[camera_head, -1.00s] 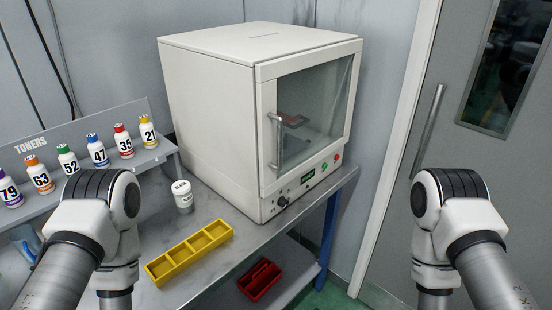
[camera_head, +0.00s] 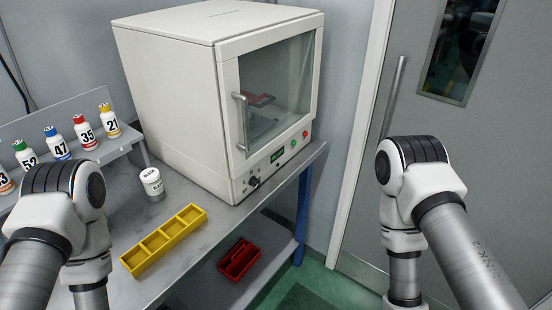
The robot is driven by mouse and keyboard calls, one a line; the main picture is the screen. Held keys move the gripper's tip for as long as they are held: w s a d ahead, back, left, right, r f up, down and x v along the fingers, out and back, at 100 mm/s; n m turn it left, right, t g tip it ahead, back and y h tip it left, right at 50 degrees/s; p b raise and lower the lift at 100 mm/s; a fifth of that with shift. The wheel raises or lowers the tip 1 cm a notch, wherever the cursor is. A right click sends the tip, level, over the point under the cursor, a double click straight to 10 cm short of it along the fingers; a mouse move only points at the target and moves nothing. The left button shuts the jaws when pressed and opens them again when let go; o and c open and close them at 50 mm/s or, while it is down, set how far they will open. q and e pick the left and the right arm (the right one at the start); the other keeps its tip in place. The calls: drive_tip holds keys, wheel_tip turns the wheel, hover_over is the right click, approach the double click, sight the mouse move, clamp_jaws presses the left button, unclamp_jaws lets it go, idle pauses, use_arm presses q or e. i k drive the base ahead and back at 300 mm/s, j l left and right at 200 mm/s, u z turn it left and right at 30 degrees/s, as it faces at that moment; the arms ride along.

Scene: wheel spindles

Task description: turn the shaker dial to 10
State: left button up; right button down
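The shaker (camera_head: 180,105) is a large white box with a glass door, standing on the grey table. Its dial (camera_head: 254,182) is a small black knob on the lower front panel, left of a small green display (camera_head: 277,158). The dial's setting is too small to read. My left arm is at the lower left and my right arm at the lower right, in front of the shaker. Both grippers are below the picture's edge and hidden.
A yellow compartment tray (camera_head: 165,243) and a white jar (camera_head: 152,182) stand on the grey table (camera_head: 205,205) before the shaker. Numbered toner bottles (camera_head: 84,132) stand on a rack at left. A red caddy (camera_head: 238,262) is on the lower shelf. Green floor lies right of the table.

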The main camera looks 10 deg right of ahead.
sight(254, 182)
drive_tip(key=l, duration=1.1)
drive_tip(key=l+z, duration=0.15)
drive_tip(key=l, duration=1)
drive_tip(key=i, duration=0.05)
